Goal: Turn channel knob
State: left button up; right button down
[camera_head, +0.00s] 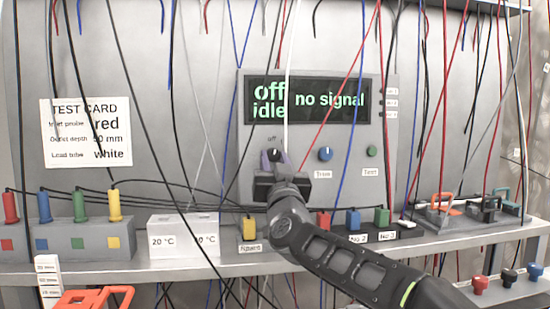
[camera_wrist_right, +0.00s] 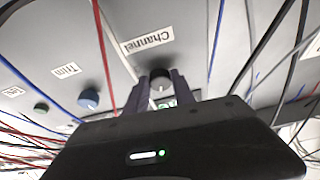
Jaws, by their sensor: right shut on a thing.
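The channel knob (camera_head: 275,156) is a small dark grey knob at the lower left of the grey control box (camera_head: 390,150), with "off" printed above it. My right gripper (camera_head: 272,162) reaches up from below and is shut on the knob. In the right wrist view the knob (camera_wrist_right: 161,82) sits between the two dark fingers, under the "Channel" label (camera_wrist_right: 147,41). The box's display (camera_head: 307,100) reads "off", "idle" and "no signal". My left gripper cannot be made out; an orange part shows at the lower left edge.
A blue Trim knob (camera_head: 325,153) and a green Test button (camera_head: 372,151) are right of the channel knob. Many thin cables hang in front of the box. Coloured probes and blocks stand along the shelf (camera_head: 190,268). A test card (camera_head: 86,133) hangs at left.

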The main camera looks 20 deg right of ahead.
jog(key=m+g+h, duration=0.1)
jog(key=m, duration=0.2)
jog(key=m+h+p, duration=0.1)
jog(key=m+h, duration=0.1)
jog(key=m, duration=0.1)
jog(key=shift+a+m+g+p, duration=0.2)
jog(key=shift+m+g+p, duration=0.1)
jog(key=shift+g, duration=0.1)
jog(key=c, duration=1.1)
grip_release()
jog(key=shift+o, duration=0.2)
jog(key=b+v, duration=0.2)
jog(key=v, duration=0.5)
jog(key=shift+s+a, duration=0.2)
jog(key=shift+s, duration=0.1)
jog(key=shift+f, duration=0.2)
